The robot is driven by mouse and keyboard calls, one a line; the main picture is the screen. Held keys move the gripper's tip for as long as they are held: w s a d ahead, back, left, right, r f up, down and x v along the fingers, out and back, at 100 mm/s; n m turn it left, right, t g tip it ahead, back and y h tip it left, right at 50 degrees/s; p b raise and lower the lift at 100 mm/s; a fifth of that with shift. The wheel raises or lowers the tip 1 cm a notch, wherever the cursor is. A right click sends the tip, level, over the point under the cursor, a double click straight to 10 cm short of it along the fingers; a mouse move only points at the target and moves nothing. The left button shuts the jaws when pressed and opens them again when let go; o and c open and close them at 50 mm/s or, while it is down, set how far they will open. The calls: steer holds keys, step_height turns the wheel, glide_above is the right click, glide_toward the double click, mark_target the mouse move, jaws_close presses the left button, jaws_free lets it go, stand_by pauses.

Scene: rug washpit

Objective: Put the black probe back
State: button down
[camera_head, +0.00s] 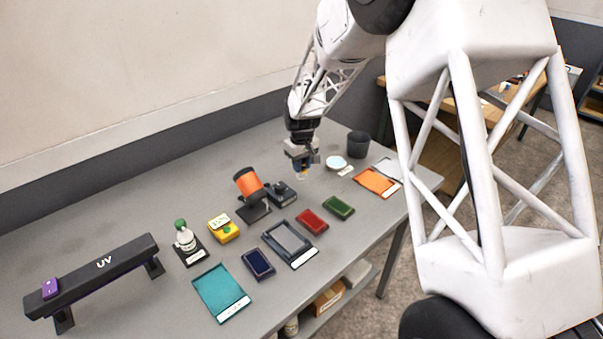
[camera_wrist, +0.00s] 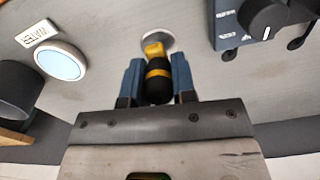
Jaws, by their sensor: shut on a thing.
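My gripper (camera_head: 302,167) hangs over the back of the table, right of the meter. In the wrist view my gripper (camera_wrist: 158,82) has its blue fingers shut on the black probe (camera_wrist: 158,90), which has yellow bands and a yellow far end. A small pale round spot or disc (camera_wrist: 172,39) lies beyond the probe's end; I cannot tell whether they touch. The dark meter (camera_head: 282,193) with a black knob stands nearby, and it also shows in the wrist view (camera_wrist: 228,28). The fingers hide part of the probe.
A pale round dish (camera_head: 336,162) with a WATER label and a dark cup (camera_head: 358,144) stand to the right. An orange cylinder (camera_head: 248,182) on a stand is to the left. Trays and coloured pads fill the front; a UV bar (camera_head: 100,266) is far left.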

steer(key=shift+f, duration=1.7)
steer(key=shift+f, duration=0.15)
steer(key=c, duration=0.9)
jaws_free()
steer(key=shift+c, duration=0.2)
step_height(320, 180, up, 12)
steer(key=shift+r, duration=0.1)
steer(key=shift+d, duration=0.1)
